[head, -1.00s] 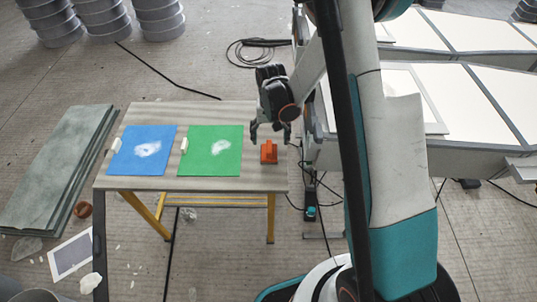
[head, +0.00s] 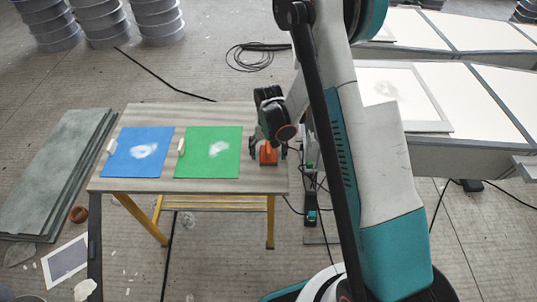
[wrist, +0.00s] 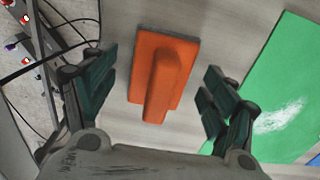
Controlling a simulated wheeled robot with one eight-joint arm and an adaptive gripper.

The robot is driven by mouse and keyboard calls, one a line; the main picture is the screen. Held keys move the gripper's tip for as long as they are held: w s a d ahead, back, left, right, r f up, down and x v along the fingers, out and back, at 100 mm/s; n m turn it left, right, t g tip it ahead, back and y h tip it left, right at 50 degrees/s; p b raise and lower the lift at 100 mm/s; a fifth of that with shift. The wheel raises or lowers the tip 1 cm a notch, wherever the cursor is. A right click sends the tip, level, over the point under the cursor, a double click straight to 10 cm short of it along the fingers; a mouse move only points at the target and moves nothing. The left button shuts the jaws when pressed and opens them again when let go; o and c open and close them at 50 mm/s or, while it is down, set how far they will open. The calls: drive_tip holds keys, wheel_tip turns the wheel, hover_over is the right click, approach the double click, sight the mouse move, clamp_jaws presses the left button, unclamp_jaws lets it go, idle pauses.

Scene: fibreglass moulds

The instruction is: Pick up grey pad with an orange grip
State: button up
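The pad with the orange grip (head: 268,155) lies on the right end of the table. In the wrist view the orange grip (wrist: 161,78) sits between the two fingers, with a gap on each side. Little of the grey pad base shows beneath the orange. My gripper (head: 267,144) is right above the pad, fingers pointing down, and partly covers it in the head view. In the wrist view my gripper (wrist: 158,95) is open and empty. I cannot tell the exact height of the fingertips over the table.
A green sheet (head: 208,165) and a blue sheet (head: 128,165), each with a white smear, lie left of the pad on the table (head: 150,186). A small white block sits at each sheet's left edge. Cables (wrist: 50,45) hang beyond the table's right edge.

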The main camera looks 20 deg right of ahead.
sight(269, 147)
drive_tip(key=c, duration=1.2)
drive_tip(key=shift+r, duration=0.1)
wheel_tip(269, 147, up, 20)
drive_tip(key=p, duration=0.6)
drive_tip(key=shift+p, duration=0.3)
